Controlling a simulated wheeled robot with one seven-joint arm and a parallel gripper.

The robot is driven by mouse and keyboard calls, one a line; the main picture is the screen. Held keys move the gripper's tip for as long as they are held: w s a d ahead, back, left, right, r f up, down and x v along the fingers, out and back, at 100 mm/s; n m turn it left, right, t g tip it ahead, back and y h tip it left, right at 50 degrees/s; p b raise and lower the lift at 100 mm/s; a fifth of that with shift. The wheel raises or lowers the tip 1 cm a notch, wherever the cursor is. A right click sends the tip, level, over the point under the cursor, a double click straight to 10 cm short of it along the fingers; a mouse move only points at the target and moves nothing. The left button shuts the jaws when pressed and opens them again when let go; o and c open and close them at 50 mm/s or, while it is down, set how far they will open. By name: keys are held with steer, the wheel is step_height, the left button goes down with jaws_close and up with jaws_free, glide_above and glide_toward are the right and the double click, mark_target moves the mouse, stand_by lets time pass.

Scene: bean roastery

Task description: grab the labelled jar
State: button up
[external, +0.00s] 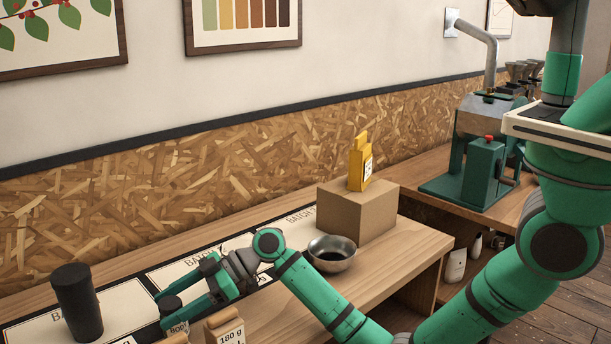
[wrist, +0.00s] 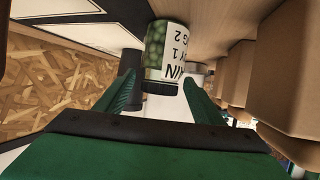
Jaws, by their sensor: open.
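The labelled jar (wrist: 165,48) holds green beans and has a white label with black print and a black lid. In the wrist view it appears lid-down between the tips of my gripper (wrist: 160,84). My gripper is open, with one green finger on each side of the jar; I cannot tell whether either finger touches it. Most of the jar's body is hidden there by the near finger.
A black cylinder (external: 77,303) stands left of the jar. Tan bags (external: 225,326) stand close at the front; several line the right of the wrist view (wrist: 240,75). A metal bowl (external: 332,253) and a cardboard box (external: 358,210) bearing a yellow pouch (external: 359,165) stand to the right.

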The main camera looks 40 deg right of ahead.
steer(key=c, duration=1.3)
